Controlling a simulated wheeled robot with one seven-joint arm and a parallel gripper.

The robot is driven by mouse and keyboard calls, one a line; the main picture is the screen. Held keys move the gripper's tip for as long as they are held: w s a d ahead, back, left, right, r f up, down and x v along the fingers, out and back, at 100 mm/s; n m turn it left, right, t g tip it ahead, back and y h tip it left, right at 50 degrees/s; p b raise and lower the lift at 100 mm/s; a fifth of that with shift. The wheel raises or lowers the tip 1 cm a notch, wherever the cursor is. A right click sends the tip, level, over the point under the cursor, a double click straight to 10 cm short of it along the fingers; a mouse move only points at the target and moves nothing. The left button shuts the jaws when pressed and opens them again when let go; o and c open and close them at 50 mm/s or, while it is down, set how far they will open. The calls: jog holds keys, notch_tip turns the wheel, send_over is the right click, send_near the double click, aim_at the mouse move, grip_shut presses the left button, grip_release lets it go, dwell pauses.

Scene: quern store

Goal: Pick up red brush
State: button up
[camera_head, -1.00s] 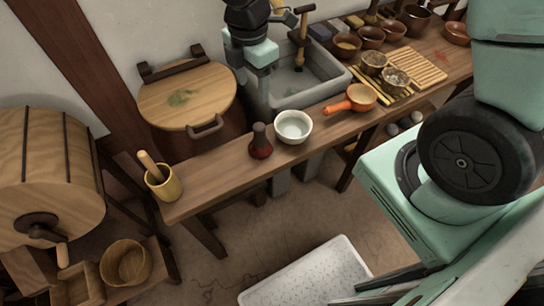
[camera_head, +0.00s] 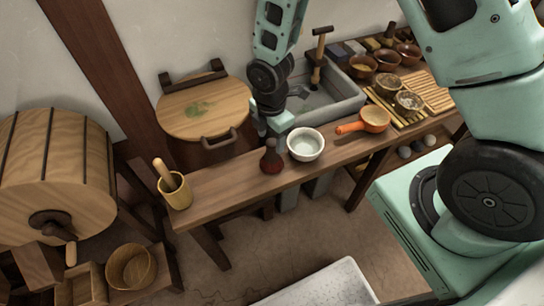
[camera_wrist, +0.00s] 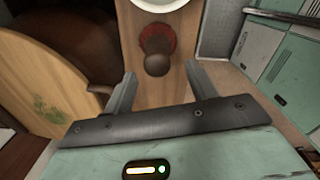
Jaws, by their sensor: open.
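The red brush (camera_head: 271,162) stands upright on the wooden bench (camera_head: 228,172), with a dark knob-like handle on top and a dark red base. It stands just left of the white bowl (camera_head: 305,146). In the wrist view the brush (camera_wrist: 166,32) is seen from above, its handle in front of its red base, lying between the lines of the two fingers. My gripper (camera_head: 270,133) is open and empty, just above and behind the brush. In the wrist view its fingers (camera_wrist: 161,80) are spread apart, with the brush ahead of their tips and no contact visible.
A cup with a pestle (camera_head: 177,191) stands at the bench's left end. An orange pan (camera_head: 374,118) is right of the bowl. A stone sink (camera_head: 335,108) and a round wooden lid (camera_head: 205,108) are behind. The bench left of the brush is clear.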

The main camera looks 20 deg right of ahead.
aim_at(272, 142)
jog(key=shift+w+d+f+p, duration=0.1)
jog(key=shift+f+p, duration=0.2)
jog(key=shift+f, duration=0.9)
jog(key=shift+w+d+f+p, duration=0.1)
jog(key=shift+f+p, duration=0.2)
jog(key=shift+f, duration=0.9)
grip_shut()
